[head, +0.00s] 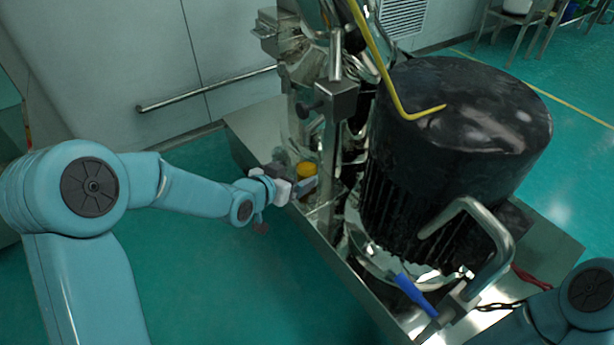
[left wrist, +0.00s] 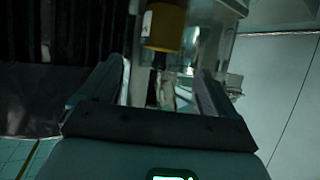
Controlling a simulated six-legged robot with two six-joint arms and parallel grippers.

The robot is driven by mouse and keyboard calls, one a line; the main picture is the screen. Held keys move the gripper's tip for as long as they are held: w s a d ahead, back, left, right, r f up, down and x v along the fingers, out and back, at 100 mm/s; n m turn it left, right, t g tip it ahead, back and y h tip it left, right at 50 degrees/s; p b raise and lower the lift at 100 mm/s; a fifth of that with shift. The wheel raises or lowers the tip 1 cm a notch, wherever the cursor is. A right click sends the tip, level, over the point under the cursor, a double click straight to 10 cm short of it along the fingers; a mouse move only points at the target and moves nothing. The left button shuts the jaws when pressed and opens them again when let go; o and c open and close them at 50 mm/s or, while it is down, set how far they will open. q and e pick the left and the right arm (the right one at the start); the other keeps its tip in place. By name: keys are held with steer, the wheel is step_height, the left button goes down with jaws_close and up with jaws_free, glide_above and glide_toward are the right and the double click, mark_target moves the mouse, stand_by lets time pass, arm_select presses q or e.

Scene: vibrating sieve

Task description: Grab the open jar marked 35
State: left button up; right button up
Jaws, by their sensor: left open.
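My left gripper (head: 299,187) is open beside the steel machine, close to a small yellow part (head: 306,169). In the left wrist view a yellow cylinder (left wrist: 164,27) with a white label hangs ahead of the open fingers, between and beyond the tips of my left gripper (left wrist: 160,72). It appears apart from both fingers, and nothing shows held. I cannot read the number 35 anywhere, and I cannot tell whether the yellow thing is the open jar. My right arm shows at the lower right, but its gripper is out of the picture.
A large black motor (head: 460,130) stands on the steel base (head: 345,285). A yellow bent bar (head: 380,62) crosses above. A steel handle (head: 487,225) and a blue-gripped lever (head: 411,294) stick out in front. A wall rail (head: 205,89) runs behind. Green floor lies clear at left.

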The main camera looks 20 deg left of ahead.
mark_target(300, 170)
arm_select(q)
steer(key=x, duration=0.6)
steer(key=shift+w+r+b, duration=0.1)
steer(key=shift+b, duration=0.25)
steer(key=shift+c, duration=0.3)
steer(key=c, duration=1)
steer(key=shift+c, duration=0.8)
steer(key=shift+r, duration=0.15)
